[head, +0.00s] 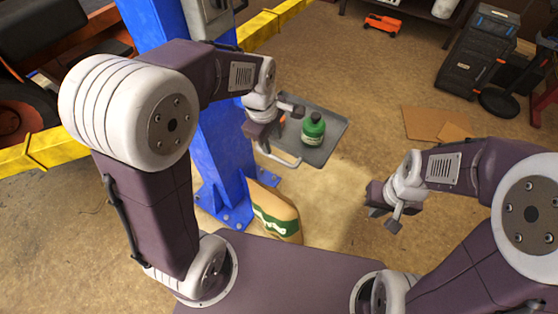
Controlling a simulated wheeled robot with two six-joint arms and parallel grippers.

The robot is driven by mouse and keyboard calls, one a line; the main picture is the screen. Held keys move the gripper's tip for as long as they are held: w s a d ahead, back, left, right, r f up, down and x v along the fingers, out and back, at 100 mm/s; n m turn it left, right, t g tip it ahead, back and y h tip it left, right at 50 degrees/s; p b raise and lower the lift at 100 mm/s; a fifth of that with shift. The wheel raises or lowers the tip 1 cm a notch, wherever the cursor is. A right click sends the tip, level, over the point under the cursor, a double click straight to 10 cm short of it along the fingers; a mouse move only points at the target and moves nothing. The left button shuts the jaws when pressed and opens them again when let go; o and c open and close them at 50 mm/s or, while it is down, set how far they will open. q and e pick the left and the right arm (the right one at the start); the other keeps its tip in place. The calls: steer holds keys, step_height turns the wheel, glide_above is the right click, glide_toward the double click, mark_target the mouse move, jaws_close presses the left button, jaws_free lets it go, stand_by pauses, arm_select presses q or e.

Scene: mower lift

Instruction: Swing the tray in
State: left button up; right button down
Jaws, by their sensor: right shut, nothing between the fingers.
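The dark grey tray (334,136) sticks out to the right of the blue post (226,150), with a pale bar handle (284,161) at its near left edge. A green bottle with a black cap (313,130) stands on the tray. My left gripper (266,138) is over the left side of the tray, close to the handle. Its fingers are partly hidden, and I cannot tell whether they are open or touch the handle. My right gripper (385,216) is shut and empty over the floor, right of and nearer than the tray.
A bag (274,212) leans at the foot of the post. Yellow beams (272,26) and a red mower (28,112) are at the left and back. Floor around the tray's right is clear.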

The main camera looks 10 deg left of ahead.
mark_target(276, 157)
arm_select(q)
steer(key=f, duration=0.3)
steer(key=w+f, duration=0.1)
steer(key=f, duration=0.4)
steer(key=shift+w+d+f+b, duration=0.25)
steer(key=shift+f+b, duration=0.05)
steer(key=shift+f, duration=0.1)
steer(key=shift+d, duration=0.2)
steer(key=shift+c, duration=0.9)
jaws_close()
steer(key=shift+r, duration=0.1)
